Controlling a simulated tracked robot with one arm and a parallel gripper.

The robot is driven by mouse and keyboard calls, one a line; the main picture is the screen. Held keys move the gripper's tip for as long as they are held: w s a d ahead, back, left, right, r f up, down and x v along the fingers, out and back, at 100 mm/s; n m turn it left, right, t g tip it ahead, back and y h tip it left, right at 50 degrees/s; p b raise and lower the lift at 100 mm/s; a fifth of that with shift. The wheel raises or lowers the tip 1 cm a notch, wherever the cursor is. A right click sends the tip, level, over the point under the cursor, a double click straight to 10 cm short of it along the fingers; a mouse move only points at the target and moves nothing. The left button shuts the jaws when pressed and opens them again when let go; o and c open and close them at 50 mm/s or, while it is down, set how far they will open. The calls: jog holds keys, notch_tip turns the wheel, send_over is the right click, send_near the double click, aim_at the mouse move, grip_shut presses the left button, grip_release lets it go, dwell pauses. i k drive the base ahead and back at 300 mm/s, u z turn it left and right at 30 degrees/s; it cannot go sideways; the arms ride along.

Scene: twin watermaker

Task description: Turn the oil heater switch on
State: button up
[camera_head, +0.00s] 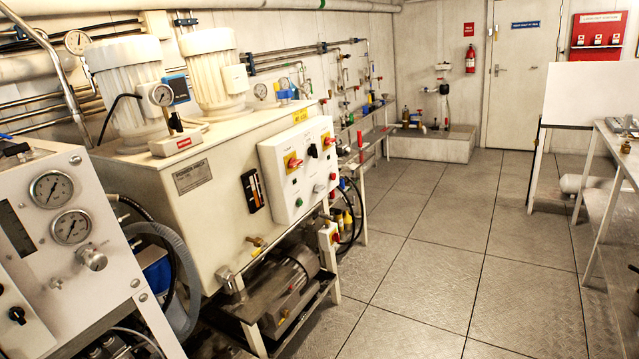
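A white control panel (283,204) is on the front right of a cream hydraulic tank unit (205,225), left of centre. It carries two red-and-yellow rotary switches, one at left (293,163) and one at right (328,141), with a black knob (313,151) between them. Small green and red buttons or lamps sit below. The labels are too small to read, so I cannot tell which is the oil heater switch or how it is set. My gripper is not in view.
A gauge panel (72,265) stands close at the left. A motor (275,295) sits low under the tank. A bench (612,150) and a white board (590,95) are at the right. The tiled floor (440,240) is clear through the middle to a door (515,85).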

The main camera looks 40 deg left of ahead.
aim_at(318, 189)
jog(key=u, duration=0.4)
jog(key=i, duration=0.95)
jog(key=u, duration=0.55)
jog(key=k, duration=0.9)
jog(key=u, duration=0.2)
jog(key=i, duration=0.9)
jog(key=z, duration=0.55)
jog(key=i, duration=0.65)
jog(key=z, duration=0.75)
jog(key=i, duration=1.3)
jog(key=u, duration=0.35)
